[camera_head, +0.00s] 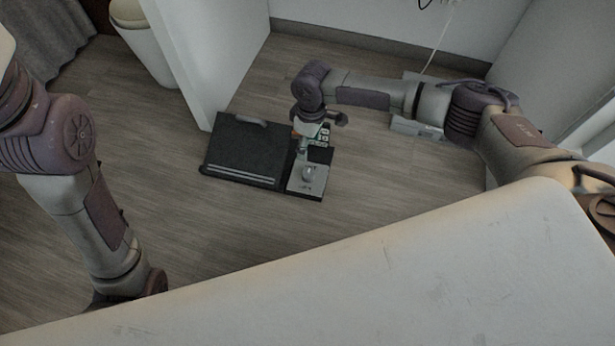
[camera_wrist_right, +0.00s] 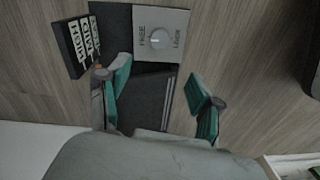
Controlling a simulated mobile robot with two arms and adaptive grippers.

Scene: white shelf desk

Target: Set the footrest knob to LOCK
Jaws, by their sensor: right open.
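The black footrest (camera_head: 240,150) lies on the wood floor, with a grey panel (camera_head: 298,185) at its right end. A round grey knob (camera_head: 309,172) stands on this panel. In the right wrist view the knob (camera_wrist_right: 160,38) sits between the words FREE and LOCK on the panel (camera_wrist_right: 172,18); I cannot tell which way it points. My right gripper (camera_head: 306,142) is above the footrest near the panel. Its teal fingers (camera_wrist_right: 160,88) are spread and empty, with the knob ahead of the gap. My left gripper is hidden behind the desk edge.
A black block with white lettered labels (camera_wrist_right: 80,46) stands beside the panel. The white desk (camera_head: 400,270) fills the foreground. A white desk side (camera_head: 215,60) stands behind the footrest, with a bin (camera_head: 145,45) beyond. A grey box (camera_head: 416,128) sits under my right arm. Floor in front is clear.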

